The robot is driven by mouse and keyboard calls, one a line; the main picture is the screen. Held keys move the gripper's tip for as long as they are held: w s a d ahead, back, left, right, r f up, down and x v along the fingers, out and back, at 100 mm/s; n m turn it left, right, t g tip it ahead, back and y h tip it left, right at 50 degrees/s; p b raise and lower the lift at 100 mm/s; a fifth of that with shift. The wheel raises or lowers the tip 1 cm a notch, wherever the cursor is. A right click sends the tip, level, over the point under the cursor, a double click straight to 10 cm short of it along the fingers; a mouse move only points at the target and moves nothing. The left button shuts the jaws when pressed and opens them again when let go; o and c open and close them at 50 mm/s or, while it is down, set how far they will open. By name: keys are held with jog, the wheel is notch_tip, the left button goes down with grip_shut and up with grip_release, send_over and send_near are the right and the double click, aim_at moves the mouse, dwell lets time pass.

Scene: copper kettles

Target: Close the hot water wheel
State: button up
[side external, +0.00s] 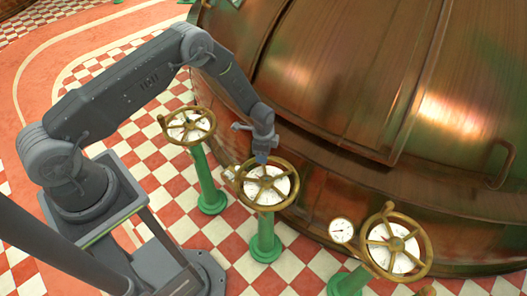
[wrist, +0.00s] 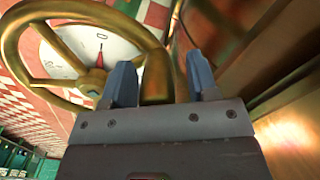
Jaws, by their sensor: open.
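Three brass handwheels stand on green posts, each over a white dial. My gripper (side external: 262,157) is at the far rim of the middle wheel (side external: 266,182). In the wrist view, a brass wheel (wrist: 92,82) fills the upper left, and its dial shows a red pointer near a 0 mark. The two blue fingers of my open gripper (wrist: 160,62) stand on either side of that wheel's rim, with a gap on the right side. I cannot read any label that tells which wheel is the hot water one.
The left wheel (side external: 186,126) and the right wheel (side external: 394,246) stand to either side, with a small gauge (side external: 341,230) by the right one. The large copper kettle (side external: 335,75) rises close behind the wheels. The checkered floor (side external: 165,185) is open at the left.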

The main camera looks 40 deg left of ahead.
notch_tip(320, 180, up, 14)
dwell(0.6)
jog(key=s+r+n+t, duration=0.15)
jog(key=s+r, duration=0.25)
jog(key=r, duration=0.7)
jog(key=s+r+n+t, duration=0.1)
jog(key=s+r+n, duration=0.25)
jog(key=r, duration=0.75)
jog(key=s+d+r+n+t, duration=0.1)
jog(key=s+r+n, duration=0.2)
jog(key=s, duration=0.7)
jog(key=s+r+n+t, duration=0.2)
jog(key=s+r, duration=0.4)
jog(key=s, duration=0.4)
jog(key=shift+s+d+r+n, duration=0.2)
jog(key=shift+d+r+n, duration=0.15)
jog(key=shift+n, duration=0.35)
